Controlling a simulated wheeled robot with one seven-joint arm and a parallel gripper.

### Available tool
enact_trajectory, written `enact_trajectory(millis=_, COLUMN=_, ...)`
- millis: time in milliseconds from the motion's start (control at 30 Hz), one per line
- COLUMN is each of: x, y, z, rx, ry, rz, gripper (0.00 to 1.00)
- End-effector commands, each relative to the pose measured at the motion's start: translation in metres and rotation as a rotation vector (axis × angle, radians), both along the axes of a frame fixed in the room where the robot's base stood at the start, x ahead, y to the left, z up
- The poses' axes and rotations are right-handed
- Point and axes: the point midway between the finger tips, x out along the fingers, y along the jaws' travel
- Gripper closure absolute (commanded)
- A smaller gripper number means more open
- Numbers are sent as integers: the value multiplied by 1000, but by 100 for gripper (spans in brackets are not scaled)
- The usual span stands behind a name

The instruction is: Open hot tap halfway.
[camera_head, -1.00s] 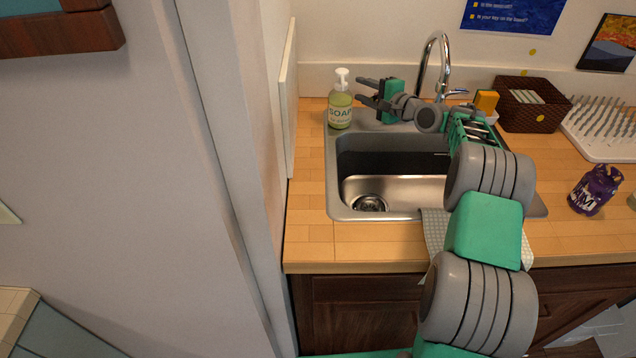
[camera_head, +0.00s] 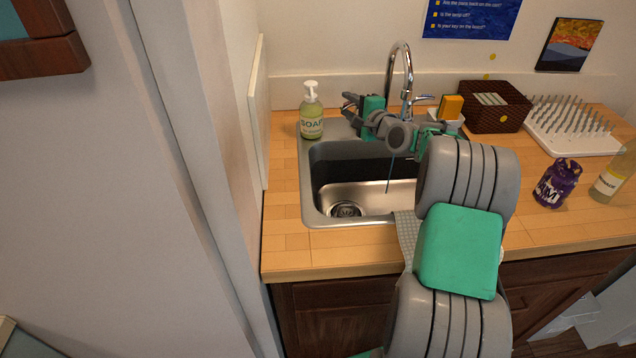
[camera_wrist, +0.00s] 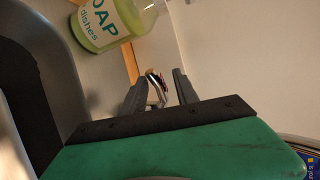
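The chrome tap (camera_head: 400,62) stands behind the sink (camera_head: 308,190), with a lever (camera_head: 422,99) on its right side. A thin bluish stream of water (camera_head: 390,176) falls into the basin. My gripper (camera_head: 349,108) is left of the tap's base, behind the basin and close to the soap bottle. In the wrist view its two fingers (camera_wrist: 160,82) stand apart. A small shiny piece with a dark red mark (camera_wrist: 156,84), which looks like the hot tap handle, shows between them. I cannot tell whether a finger touches it. My arm hides part of the sink's right side.
A green soap bottle (camera_head: 311,114) stands just left of my gripper and shows close up in the wrist view (camera_wrist: 112,22). A purple jar (camera_head: 557,183) stands nearer.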

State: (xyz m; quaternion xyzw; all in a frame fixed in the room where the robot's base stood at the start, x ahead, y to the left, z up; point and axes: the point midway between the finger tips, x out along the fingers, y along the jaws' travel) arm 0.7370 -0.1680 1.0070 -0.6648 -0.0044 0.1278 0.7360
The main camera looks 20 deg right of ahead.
Motion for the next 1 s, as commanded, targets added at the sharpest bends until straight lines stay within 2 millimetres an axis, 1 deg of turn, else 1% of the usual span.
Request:
enact_trajectory(millis=33, x=-9, y=1, z=4, rx=-14, ry=3, rz=3, gripper=64)
enact_trajectory(millis=100, x=-12, y=22, z=8, rx=-99, ry=42, rz=37, gripper=64)
enact_trajectory(millis=267, x=-30, y=55, z=10, rx=-277, ry=123, rz=105, gripper=64)
enact_trajectory(millis=367, x=-44, y=73, z=10, rx=-379, ry=170, rz=149, gripper=64)
enact_trajectory(millis=500, x=-67, y=96, z=10, rx=-519, ry=233, rz=217, gripper=64)
enact_trajectory(millis=767, x=-117, y=127, z=9, rx=-741, ry=336, rz=343, gripper=64)
enact_trajectory(millis=1000, x=-170, y=148, z=6, rx=-923, ry=419, rz=469, gripper=64)
